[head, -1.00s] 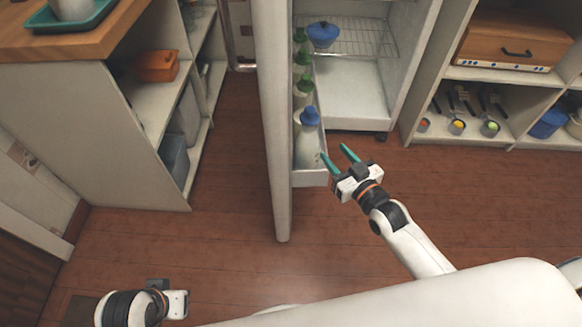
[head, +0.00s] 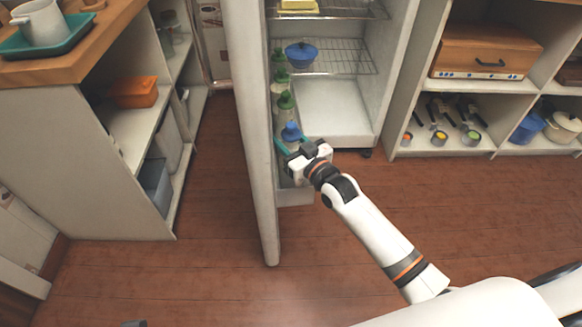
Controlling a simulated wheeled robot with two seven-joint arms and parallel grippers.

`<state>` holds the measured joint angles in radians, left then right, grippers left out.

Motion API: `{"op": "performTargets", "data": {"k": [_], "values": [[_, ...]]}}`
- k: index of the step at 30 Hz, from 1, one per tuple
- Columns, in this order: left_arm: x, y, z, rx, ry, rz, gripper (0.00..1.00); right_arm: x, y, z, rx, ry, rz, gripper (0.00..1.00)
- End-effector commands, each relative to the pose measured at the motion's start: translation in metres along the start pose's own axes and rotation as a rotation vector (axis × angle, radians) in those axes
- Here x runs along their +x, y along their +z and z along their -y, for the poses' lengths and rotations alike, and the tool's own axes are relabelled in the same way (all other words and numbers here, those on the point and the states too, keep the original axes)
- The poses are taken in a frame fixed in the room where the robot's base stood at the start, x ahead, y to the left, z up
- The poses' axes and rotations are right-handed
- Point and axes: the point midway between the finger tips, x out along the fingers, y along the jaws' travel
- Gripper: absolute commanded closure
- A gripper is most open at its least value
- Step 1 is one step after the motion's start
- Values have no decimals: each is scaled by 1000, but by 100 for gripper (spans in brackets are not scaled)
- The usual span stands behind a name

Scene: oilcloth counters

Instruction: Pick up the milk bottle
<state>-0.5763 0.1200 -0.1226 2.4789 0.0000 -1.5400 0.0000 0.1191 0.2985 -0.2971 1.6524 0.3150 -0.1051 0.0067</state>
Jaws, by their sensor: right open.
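The milk bottle, whitish with a blue cap (head: 291,131), stands in the low door shelf of the open fridge, nearest of a row of bottles. My right gripper (head: 287,147) is at the bottle, just below its cap, with its jaws open. One teal finger shows on the bottle's left side; the other is mostly hidden by the gripper body. The gripper covers much of the bottle's body, and I cannot tell whether a finger touches it. Only a dark sliver at the bottom edge may belong to my left arm; its gripper does not show.
Green-capped bottles (head: 285,101) stand behind it in the door shelf. The fridge door (head: 252,130) rises close on the left. A blue lidded bowl (head: 300,55) sits on a wire rack inside. Shelving stands left and right; the wooden floor (head: 200,265) in front is clear.

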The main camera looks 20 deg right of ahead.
Motion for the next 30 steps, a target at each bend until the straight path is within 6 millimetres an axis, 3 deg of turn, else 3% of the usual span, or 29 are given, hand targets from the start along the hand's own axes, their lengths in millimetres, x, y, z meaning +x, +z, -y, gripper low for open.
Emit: {"op": "performTargets", "data": {"k": [3, 10, 18, 30], "values": [[2, 3, 1, 0, -1, 20, 64, 9, 0, 0, 0, 1, 0, 56], [2, 4, 1, 1, -1, 23, 64, 10, 0, 0, 0, 1, -1, 56], [2, 4, 0, 1, -1, 23, 64, 9, 0, 0, -1, 0, -1, 100], [2, 4, 1, 0, -1, 22, 64, 10, 4, 0, -1, 0, 7, 100]]}}
